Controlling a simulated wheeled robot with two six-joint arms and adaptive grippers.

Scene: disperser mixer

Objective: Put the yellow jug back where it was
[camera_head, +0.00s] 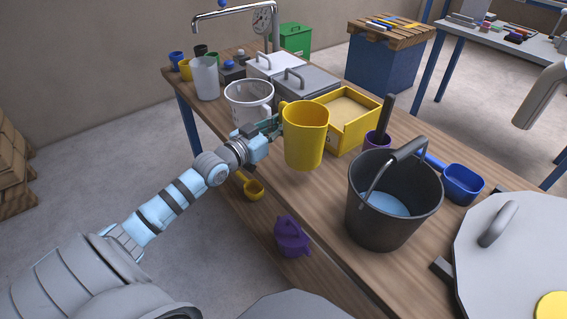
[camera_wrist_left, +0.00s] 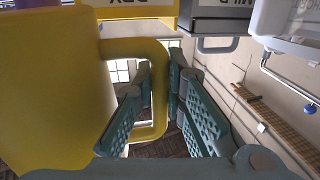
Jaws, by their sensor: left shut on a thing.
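The yellow jug (camera_head: 306,138) is upright near the middle of the wooden table (camera_head: 335,215) in the head view. It seems to hang a little above the tabletop. My left gripper (camera_head: 274,128) reaches it from the left and is shut on its handle. In the left wrist view the jug (camera_wrist_left: 50,90) fills the left side, and its handle (camera_wrist_left: 150,48) passes between the fingers of my left gripper (camera_wrist_left: 153,88). The jug's inside is mostly hidden. My right gripper is not in view.
A white pitcher (camera_head: 248,107) stands left of the jug, and a yellow bin (camera_head: 345,142) close behind it. A dark bucket (camera_head: 375,220) with blue contents stands to the right. A yellow scoop (camera_head: 254,190) and purple item (camera_head: 291,238) lie in front. Bare tabletop shows between jug and bucket.

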